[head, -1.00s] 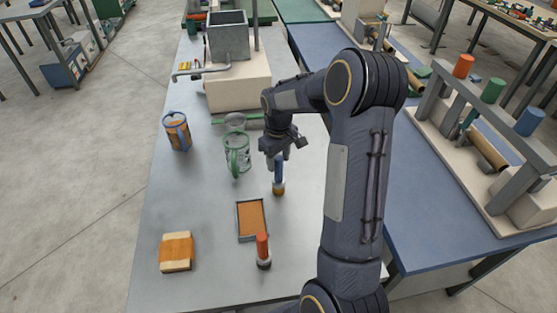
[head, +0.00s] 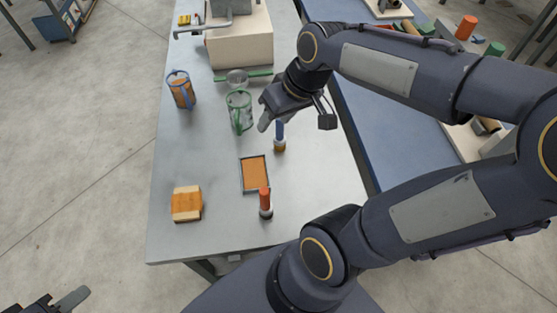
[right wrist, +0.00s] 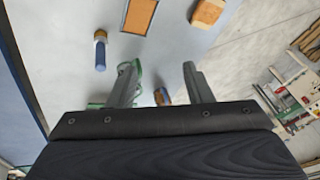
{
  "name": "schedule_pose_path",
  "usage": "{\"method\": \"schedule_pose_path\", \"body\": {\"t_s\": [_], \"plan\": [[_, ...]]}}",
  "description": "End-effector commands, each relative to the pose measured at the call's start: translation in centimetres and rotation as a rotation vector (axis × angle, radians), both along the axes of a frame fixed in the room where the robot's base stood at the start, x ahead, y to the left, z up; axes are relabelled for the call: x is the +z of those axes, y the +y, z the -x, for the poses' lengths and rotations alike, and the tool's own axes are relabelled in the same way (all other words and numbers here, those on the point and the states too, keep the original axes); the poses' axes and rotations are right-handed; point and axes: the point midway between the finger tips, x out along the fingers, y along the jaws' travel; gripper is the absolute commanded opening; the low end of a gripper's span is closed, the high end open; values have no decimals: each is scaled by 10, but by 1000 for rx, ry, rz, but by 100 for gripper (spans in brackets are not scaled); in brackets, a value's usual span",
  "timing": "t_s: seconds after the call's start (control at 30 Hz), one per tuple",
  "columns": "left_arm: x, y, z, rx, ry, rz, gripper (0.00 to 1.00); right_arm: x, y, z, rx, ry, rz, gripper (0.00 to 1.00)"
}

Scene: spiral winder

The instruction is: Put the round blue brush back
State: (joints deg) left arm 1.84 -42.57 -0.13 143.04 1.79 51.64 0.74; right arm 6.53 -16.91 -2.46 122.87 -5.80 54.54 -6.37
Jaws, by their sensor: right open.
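The round blue brush (head: 280,138) stands upright on the grey table, with a blue handle above a pale band and a tan lower end. It also shows in the right wrist view (right wrist: 100,52), left of the fingers. My right gripper (head: 297,122) is open and empty. In the head view it overlaps the top of the brush handle, but the wrist view (right wrist: 162,70) shows the brush outside the fingers. My left gripper (head: 62,300) is at the bottom left corner, partly cut off, away from the table; its opening is unclear.
A similar red-topped brush (head: 265,202) stands nearer, beside a grey tray with an orange bottom (head: 242,180). An orange-and-wood block (head: 187,204), a blue-framed holder (head: 181,90) and a green-framed holder (head: 239,112) stand around. A beige block machine (head: 240,45) is at the back.

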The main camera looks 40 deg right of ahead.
Motion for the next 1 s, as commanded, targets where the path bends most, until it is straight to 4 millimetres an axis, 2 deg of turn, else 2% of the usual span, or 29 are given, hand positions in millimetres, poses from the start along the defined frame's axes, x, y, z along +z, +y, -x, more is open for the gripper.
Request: {"method": "schedule_pose_path", "body": {"t_s": [0.03,0.1,0.2,0.3,0.43,0.7,0.77,0.9,1.0], "plan": [[0,0,0,0,0,0,36,3,15,22,-14,-41,-28,46],[0,0,0,0,0,0,36,2,32,45,-33,-77,-67,46],[0,0,0,0,0,0,36,-3,50,69,-55,-114,-111,46],[0,0,0,0,0,0,36,-8,61,83,-69,-137,-139,46],[0,0,0,0,0,0,36,-12,66,90,-77,-147,-153,46],[-1,0,0,0,0,0,36,-14,66,90,-78,-147,-155,46],[-8,0,0,0,0,0,36,-20,66,90,-78,-145,-154,46],[-38,0,0,0,0,0,36,-50,66,90,-77,-146,-153,46],[-50,0,0,0,1,0,36,-62,66,90,-77,-146,-153,46]]}}
